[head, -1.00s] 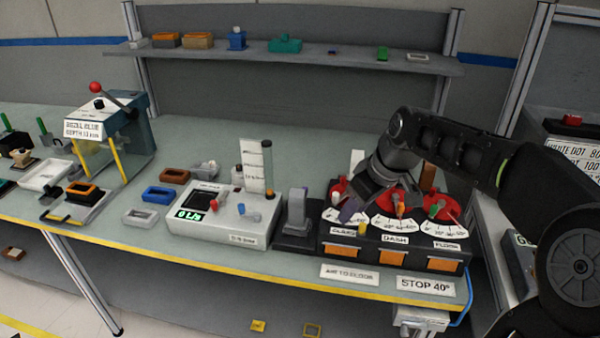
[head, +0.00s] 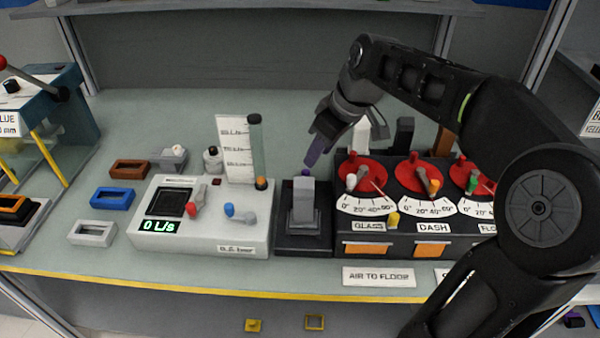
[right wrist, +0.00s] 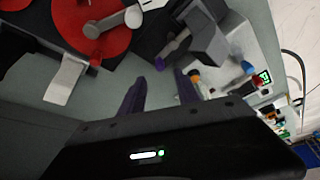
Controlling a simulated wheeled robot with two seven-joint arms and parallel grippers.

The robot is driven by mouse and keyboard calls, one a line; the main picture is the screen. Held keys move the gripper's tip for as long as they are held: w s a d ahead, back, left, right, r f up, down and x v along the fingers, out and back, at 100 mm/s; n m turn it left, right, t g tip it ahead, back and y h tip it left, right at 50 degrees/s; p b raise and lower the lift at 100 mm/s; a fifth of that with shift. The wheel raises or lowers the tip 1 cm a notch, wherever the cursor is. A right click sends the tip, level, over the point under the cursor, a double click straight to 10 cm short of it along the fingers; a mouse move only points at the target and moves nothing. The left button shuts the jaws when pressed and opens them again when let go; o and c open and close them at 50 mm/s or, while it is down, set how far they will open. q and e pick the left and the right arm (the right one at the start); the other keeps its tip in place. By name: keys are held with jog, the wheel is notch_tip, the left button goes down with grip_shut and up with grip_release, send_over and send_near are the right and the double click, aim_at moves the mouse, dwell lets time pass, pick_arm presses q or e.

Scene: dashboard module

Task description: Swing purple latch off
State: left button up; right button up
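A small purple tip (head: 306,172) shows at the top of an upright grey block (head: 303,207) on a dark base, left of the dial box. In the right wrist view, the purple tip (right wrist: 159,63) sits at the end of a short grey lever (right wrist: 177,43) beside the grey block (right wrist: 208,45). My right gripper (head: 312,160) has purple fingers and is just above and behind the block. In the right wrist view, its fingers (right wrist: 158,82) are apart with nothing between them, and the purple tip lies just beyond the gap. My left gripper is not in view.
The dial box (head: 375,221) with red dials stands right of the block, with upright tabs behind it. A white meter (head: 205,235) reading 0 L/s stands close on the left. Blue (head: 113,197) and brown (head: 130,168) frames lie farther left. The back of the bench is clear.

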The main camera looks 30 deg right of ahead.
aim_at(307, 171)
jog(key=shift+f, duration=0.1)
dwell(0.3)
jog(key=shift+p+x, duration=0.4)
jog(key=shift+x, duration=3.55)
jog(key=shift+w, duration=0.1)
jog(key=shift+c, duration=0.3)
grip_shut()
